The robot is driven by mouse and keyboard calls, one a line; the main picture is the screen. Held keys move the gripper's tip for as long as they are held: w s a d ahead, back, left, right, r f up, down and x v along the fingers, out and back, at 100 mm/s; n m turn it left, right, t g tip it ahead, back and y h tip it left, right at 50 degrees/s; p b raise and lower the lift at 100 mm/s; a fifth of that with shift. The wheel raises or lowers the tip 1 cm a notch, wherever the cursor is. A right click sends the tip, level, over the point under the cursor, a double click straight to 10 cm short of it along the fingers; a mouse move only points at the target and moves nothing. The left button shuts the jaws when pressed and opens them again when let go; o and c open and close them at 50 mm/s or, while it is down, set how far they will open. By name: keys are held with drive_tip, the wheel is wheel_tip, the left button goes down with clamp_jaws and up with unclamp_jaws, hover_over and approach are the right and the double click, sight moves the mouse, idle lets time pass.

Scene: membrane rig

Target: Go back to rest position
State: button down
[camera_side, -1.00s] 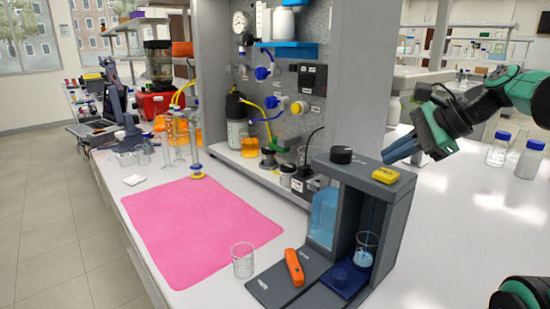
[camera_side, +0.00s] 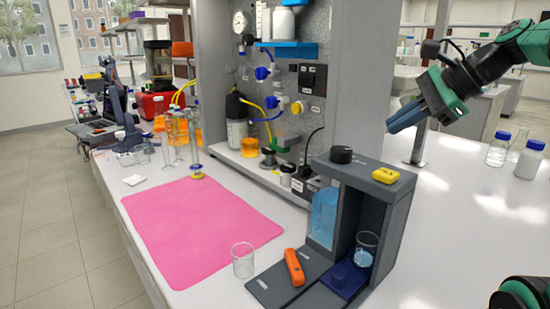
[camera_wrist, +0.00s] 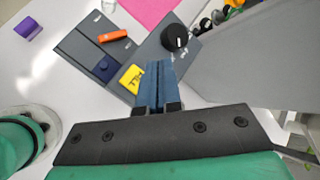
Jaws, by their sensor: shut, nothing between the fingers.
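My gripper (camera_side: 390,126) is shut and empty, with its blue fingers together. It is raised in the air above and to the right of the grey membrane rig (camera_side: 398,215). In the wrist view my gripper (camera_wrist: 154,64) points toward the rig, with the yellow block (camera_wrist: 132,79) just left of the fingertips. The rig has a black knob (camera_side: 341,154) and the yellow block on top. A beaker with pale blue liquid (camera_side: 365,250) stands inside the rig on its dark blue base.
An orange tool (camera_side: 294,267) lies on the rig's base plate. An empty beaker (camera_side: 242,260) stands at the corner of the pink mat (camera_side: 195,235). Blue-capped bottles (camera_side: 530,159) stand at the right. A tall grey panel (camera_side: 355,80) rises behind the rig. The bench right of the rig is mostly clear.

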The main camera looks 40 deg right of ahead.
drive_tip(key=shift+a+f, duration=0.1)
idle(0.5)
drive_tip(key=w+a+f+n, duration=0.1)
drive_tip(key=f+n, duration=0.1)
drive_tip(key=n, duration=0.1)
drive_tip(key=w+a+f+n+g, duration=0.1)
drive_tip(key=a+f+n, duration=0.1)
drive_tip(key=f+n, duration=0.1)
drive_tip(key=w+a+f+n, duration=0.1)
drive_tip(key=a+f+n, duration=0.1)
drive_tip(key=n, duration=0.2)
drive_tip(key=shift+w+f+g, duration=0.25)
drive_tip(key=shift+w+g, duration=0.05)
drive_tip(key=shift+g, duration=0.1)
drive_tip(key=a+f+n+h, duration=0.2)
drive_tip(key=a+f+n, duration=0.3)
drive_tip(key=n, duration=0.9)
wheel_tip(320, 180, down, 3)
drive_tip(key=shift+a+f+n, duration=0.15)
drive_tip(key=shift+a+n, duration=0.15)
